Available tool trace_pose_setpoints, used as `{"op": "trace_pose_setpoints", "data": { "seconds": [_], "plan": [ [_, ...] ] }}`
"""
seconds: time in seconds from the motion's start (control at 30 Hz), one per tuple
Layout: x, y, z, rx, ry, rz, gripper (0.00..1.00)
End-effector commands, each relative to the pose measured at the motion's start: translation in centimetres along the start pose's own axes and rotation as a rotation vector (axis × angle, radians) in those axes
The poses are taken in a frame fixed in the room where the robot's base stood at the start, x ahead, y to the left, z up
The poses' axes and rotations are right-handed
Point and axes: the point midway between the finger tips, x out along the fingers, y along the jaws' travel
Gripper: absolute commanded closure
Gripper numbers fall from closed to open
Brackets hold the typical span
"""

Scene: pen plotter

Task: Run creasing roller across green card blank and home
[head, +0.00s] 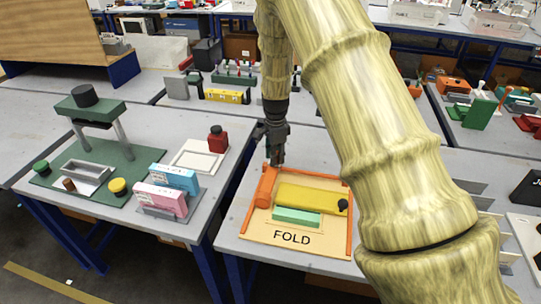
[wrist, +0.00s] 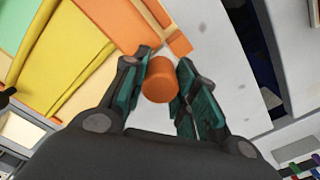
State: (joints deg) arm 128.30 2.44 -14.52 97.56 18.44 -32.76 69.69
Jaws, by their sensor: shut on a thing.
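The fold board (head: 250,236), a tan panel marked FOLD with orange rails, lies on the middle table in the head view. The green card blank (head: 297,217) lies on it, in front of a yellow plate (head: 310,200). An orange cylinder (head: 265,188), seemingly the creasing roller, stands at the board's left end. My gripper (head: 277,160) is above the board's back left corner. In the wrist view my gripper (wrist: 160,82) has its fingers on both sides of a round orange knob (wrist: 160,80), shut on it. Whether the knob joins the cylinder is unclear.
A black knob (head: 342,205) is at the yellow plate's right end. On the left table are a green press (head: 95,130), pink (head: 160,200) and blue (head: 175,178) boxes, and a red bottle (head: 218,140) by a white tray (head: 198,158). My arm hides the area right of the board.

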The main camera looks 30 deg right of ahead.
Motion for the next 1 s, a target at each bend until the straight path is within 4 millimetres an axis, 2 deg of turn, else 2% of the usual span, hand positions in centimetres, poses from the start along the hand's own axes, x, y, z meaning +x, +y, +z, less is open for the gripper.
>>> {"op": "trace_pose_setpoints", "data": {
  "seconds": [0.4,0.43,0.53,0.57,0.87,1.0],
  "plan": [
    [-0.13,-0.21,-0.21,0.009,-0.001,-0.005,1.00],
    [-0.14,-0.22,-0.21,0.009,-0.001,-0.005,0.70],
    [-0.13,-0.21,-0.20,0.009,-0.001,-0.004,0.52],
    [-0.12,-0.19,-0.21,0.009,-0.001,-0.004,0.49],
    [-0.11,-0.03,-0.46,0.011,0.000,-0.002,0.49],
    [-0.88,-0.09,-0.39,0.010,0.000,-0.003,0.49]
  ]
}}
